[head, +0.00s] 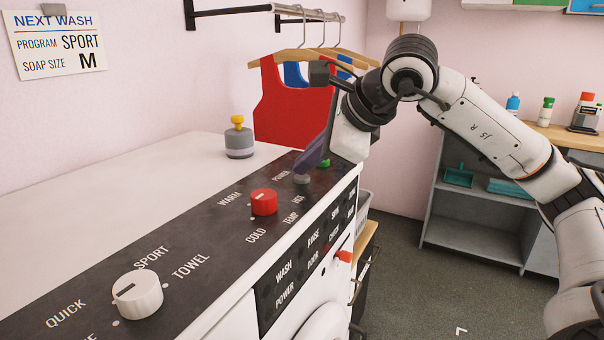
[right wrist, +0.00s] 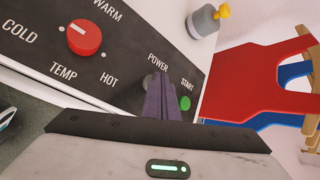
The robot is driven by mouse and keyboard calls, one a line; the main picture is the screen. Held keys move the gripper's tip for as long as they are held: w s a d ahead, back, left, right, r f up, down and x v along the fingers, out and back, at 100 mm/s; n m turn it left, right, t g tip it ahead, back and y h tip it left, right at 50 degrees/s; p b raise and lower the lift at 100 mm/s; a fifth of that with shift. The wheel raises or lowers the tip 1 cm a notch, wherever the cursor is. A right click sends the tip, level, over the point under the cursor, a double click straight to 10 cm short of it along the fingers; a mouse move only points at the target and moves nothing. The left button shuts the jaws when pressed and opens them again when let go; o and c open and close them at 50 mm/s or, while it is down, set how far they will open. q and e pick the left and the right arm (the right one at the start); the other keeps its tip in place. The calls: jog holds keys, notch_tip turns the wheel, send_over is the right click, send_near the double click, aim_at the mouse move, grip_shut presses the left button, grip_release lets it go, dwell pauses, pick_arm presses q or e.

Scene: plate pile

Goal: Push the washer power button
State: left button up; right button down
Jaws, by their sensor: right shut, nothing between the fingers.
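The washer (head: 150,165) has a dark control panel. The power button (head: 302,180) is a small grey knob near the panel's far end, by the POWER label. My right gripper (head: 306,165) is shut and empty, with its dark purple fingers pointing down at the button. In the right wrist view the fingertips (right wrist: 160,82) cover most of the button. I cannot tell whether they touch it. The green start button (right wrist: 186,103) is just beside the fingers. My left gripper is not in view.
A red temperature knob (head: 264,202) and a white program knob (head: 138,294) stand on the panel. A grey bottle with a yellow top (head: 239,138) stands on the washer top. Red and blue shirts hang behind. A sign (head: 57,44) reads SPORT, soap size M.

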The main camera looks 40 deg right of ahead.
aim_at(307, 179)
jog(key=shift+r+p, duration=0.5)
jog(key=shift+r, duration=0.05)
jog(key=shift+r, duration=0.1)
notch_tip(307, 179, up, 6)
jog(key=p, duration=0.5)
jog(key=shift+p, duration=0.4)
